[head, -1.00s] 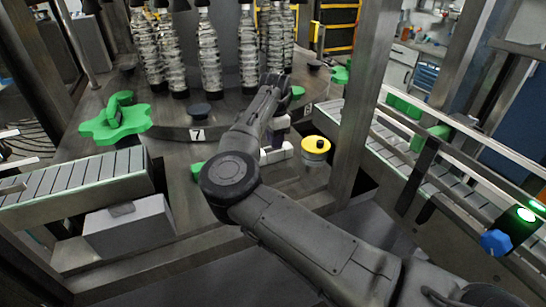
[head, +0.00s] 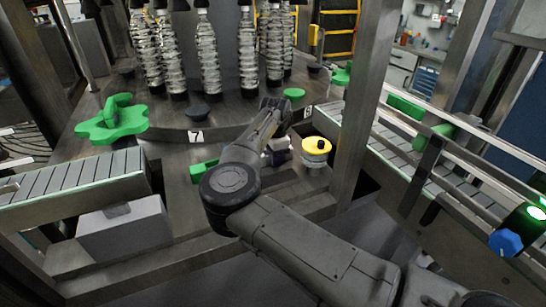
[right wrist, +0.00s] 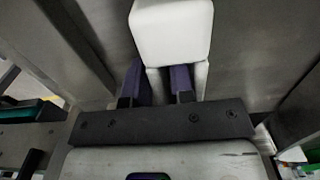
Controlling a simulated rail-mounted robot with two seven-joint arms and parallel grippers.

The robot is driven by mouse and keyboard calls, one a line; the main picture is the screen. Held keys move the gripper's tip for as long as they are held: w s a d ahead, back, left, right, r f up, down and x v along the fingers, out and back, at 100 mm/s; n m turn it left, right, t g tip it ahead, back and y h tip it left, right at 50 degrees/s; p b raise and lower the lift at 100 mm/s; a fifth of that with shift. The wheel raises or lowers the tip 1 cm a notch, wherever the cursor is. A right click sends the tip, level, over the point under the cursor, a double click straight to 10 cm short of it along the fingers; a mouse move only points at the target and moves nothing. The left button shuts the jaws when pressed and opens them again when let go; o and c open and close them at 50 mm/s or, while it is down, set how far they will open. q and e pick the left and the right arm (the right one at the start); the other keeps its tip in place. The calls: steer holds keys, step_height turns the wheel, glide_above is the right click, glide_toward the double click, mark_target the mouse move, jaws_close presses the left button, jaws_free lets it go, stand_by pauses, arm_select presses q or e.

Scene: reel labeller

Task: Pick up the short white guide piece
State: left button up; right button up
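The white guide piece (right wrist: 172,32) fills the top middle of the right wrist view as a pale block, with a narrower white part below it. My right gripper (right wrist: 158,82) has two dark purple fingers that stand apart, with some of the white part showing between them. I cannot tell if the fingers touch it. In the head view, my right gripper (head: 275,157) is low over the grey machine deck, left of a yellow-topped cylinder. It is partly hidden by my own forearm, and the guide piece cannot be made out clearly there. My left gripper is in neither view.
The yellow-topped cylinder (head: 316,148) stands close to the right of the gripper. A green part (head: 203,170) lies to the left. A steel post (head: 362,100) rises on the right, beside a conveyor (head: 395,150).

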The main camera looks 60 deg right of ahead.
steer(key=shift+c, duration=0.3)
jaws_close()
